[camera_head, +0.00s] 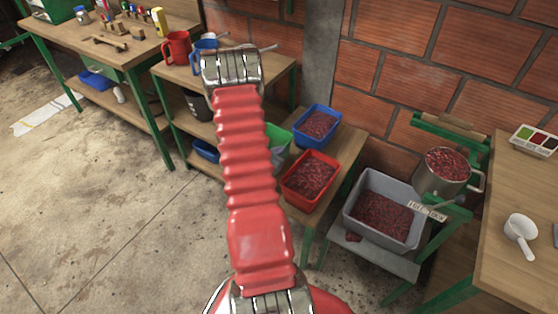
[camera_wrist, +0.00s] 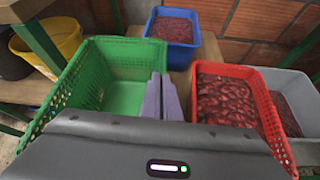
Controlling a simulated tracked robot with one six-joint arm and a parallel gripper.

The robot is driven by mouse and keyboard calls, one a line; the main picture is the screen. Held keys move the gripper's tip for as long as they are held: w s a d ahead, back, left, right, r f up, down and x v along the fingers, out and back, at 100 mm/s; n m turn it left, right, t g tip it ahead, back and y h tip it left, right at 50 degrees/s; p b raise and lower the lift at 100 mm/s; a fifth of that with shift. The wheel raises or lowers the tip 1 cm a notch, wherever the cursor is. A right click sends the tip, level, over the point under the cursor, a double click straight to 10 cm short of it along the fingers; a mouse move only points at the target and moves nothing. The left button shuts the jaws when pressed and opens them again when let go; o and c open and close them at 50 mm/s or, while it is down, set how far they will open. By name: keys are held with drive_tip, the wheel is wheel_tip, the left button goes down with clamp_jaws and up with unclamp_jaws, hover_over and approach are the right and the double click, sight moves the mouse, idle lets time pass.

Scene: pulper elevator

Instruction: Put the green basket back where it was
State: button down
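The green basket (camera_wrist: 112,92) is an empty, open-topped container with lattice sides at the left of the wrist view. In the head view, only part of the green basket (camera_head: 282,139) shows behind my red arm, at the left end of the low table beside the blue and red crates. My gripper (camera_wrist: 163,78) has two grey-purple fingers close together at the basket's right wall, and they appear shut on that wall. The fingers hide part of the wall. I cannot tell whether the basket's bottom touches the table. The gripper is hidden in the head view.
A blue crate (camera_wrist: 172,28) and a red crate (camera_wrist: 225,98) of red cherries stand close on the wooden table (camera_head: 338,146). A grey bin (camera_head: 392,190) is to the right. A yellow bucket (camera_wrist: 62,38) is at left. A brick wall stands behind.

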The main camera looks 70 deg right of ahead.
drive_tip(key=shift+f, duration=0.4)
drive_tip(key=shift+f, duration=2.1)
drive_tip(key=c, duration=2)
unclamp_jaws()
drive_tip(key=v, duration=1.2)
drive_tip(key=shift+w, duration=0.1)
